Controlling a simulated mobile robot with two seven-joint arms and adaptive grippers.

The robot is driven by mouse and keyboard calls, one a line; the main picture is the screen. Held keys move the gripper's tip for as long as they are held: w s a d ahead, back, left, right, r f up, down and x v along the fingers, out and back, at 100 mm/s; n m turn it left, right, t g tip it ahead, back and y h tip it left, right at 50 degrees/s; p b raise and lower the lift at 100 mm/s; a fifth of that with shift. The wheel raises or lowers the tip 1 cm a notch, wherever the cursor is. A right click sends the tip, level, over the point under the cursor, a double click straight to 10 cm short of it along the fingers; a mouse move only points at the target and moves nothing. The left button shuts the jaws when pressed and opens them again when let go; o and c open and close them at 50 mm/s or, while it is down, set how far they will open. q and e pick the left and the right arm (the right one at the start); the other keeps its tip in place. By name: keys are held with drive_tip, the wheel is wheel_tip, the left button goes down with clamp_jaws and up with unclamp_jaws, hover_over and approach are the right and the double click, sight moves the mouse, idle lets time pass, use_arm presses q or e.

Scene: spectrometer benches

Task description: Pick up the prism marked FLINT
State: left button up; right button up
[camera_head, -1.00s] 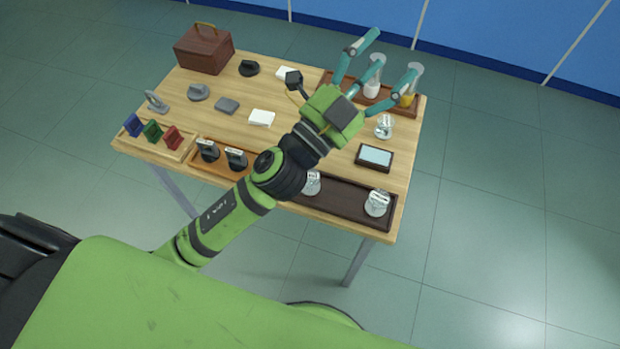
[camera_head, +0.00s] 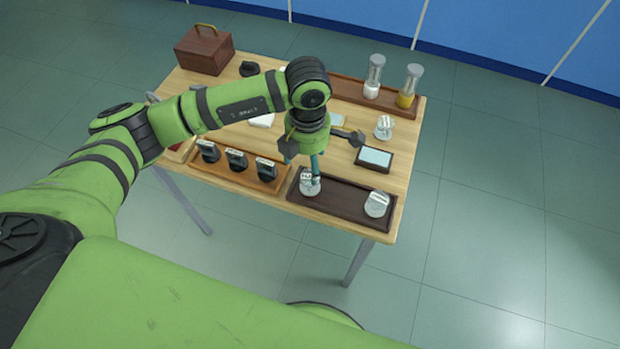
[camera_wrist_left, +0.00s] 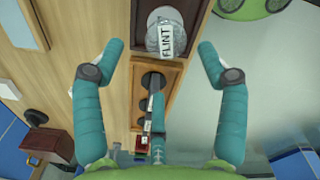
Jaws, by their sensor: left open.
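The prism marked FLINT (camera_wrist_left: 166,36) is a clear piece with a white label, at the top of the left wrist view. In the head view it appears to be the clear prism (camera_head: 308,187) at the left end of the dark tray (camera_head: 341,199). My left gripper (camera_head: 304,168) points down just above and behind that prism. In the left wrist view its teal fingers (camera_wrist_left: 160,55) are spread open and empty, with the prism beyond the tips. I cannot tell whether a finger touches it. My right gripper is out of view.
Another clear prism (camera_head: 376,205) stands at the tray's right end, and one (camera_head: 384,127) stands behind the small screen (camera_head: 374,158). An orange tray (camera_head: 225,174) with several black holders adjoins on the left. Two tall bottles (camera_head: 375,77) (camera_head: 410,86) stand in the back tray.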

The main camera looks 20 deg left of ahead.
use_arm(q)
drive_tip(key=f, duration=0.1)
drive_tip(key=f+p, duration=0.1)
drive_tip(key=f, duration=0.1)
drive_tip(key=f+p, duration=0.1)
drive_tip(key=f, duration=0.1)
drive_tip(key=shift+s+d+f, duration=0.2)
drive_tip(key=shift+s+d, duration=0.15)
drive_tip(key=shift+f, duration=0.3)
drive_tip(key=c, duration=1.3)
